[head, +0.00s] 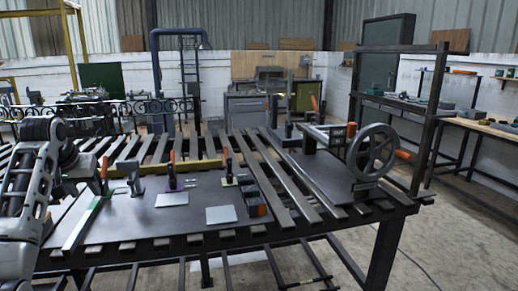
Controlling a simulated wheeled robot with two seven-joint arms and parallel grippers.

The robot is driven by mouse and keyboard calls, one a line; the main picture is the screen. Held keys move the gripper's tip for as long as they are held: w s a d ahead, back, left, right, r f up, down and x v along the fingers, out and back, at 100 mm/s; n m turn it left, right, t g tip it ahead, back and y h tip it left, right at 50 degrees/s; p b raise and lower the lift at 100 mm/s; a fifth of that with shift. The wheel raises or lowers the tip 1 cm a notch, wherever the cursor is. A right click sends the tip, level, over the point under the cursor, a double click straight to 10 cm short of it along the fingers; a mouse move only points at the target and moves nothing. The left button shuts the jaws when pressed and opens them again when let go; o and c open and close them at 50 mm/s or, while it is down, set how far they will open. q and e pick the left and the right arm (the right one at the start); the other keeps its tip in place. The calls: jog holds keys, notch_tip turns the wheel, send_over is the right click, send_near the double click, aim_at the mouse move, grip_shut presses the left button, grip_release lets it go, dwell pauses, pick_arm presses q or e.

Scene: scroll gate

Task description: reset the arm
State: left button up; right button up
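My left arm comes in at the left edge and bends over the left end of the slatted metal table (262,232). My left gripper (86,170) is at the end of this arm, near an orange-handled clamp (104,172). It is small and dark, and its fingers cannot be made out. I see nothing held clearly in it. My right arm and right gripper are out of view.
A dark plate on the table carries orange-handled clamps (173,170), two pale square plates (221,214) and dark blocks (250,195). A spoked handwheel (374,152) stands at the right end. Concrete floor is open at right.

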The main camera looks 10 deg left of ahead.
pick_arm(q)
jog(key=w+d+f+m+t, duration=0.1)
jog(key=d+f, duration=0.3)
jog(key=f, duration=0.4)
jog(key=d+f+m, duration=0.2)
jog(key=d+f, duration=0.1)
jog(key=f, duration=0.5)
jog(key=s+d+f+m+t, duration=0.1)
jog(key=s+d+f, duration=0.3)
jog(key=d+f, duration=0.15)
jog(key=s+d+f+m, duration=0.1)
jog(key=s+d+f, duration=0.2)
jog(key=d+f, duration=0.3)
jog(key=s+d+f+t+h, duration=0.1)
jog(key=s+d+f+h, duration=0.1)
jog(key=s+d, duration=0.5)
jog(key=s+d+f+m+t+h, duration=0.1)
jog(key=s+d+f+h, duration=0.2)
jog(key=s+d, duration=0.5)
jog(key=s, duration=0.5)
jog(key=shift+d+f+m+t, duration=0.3)
jog(key=shift+f, duration=0.05)
jog(key=shift+a, duration=0.1)
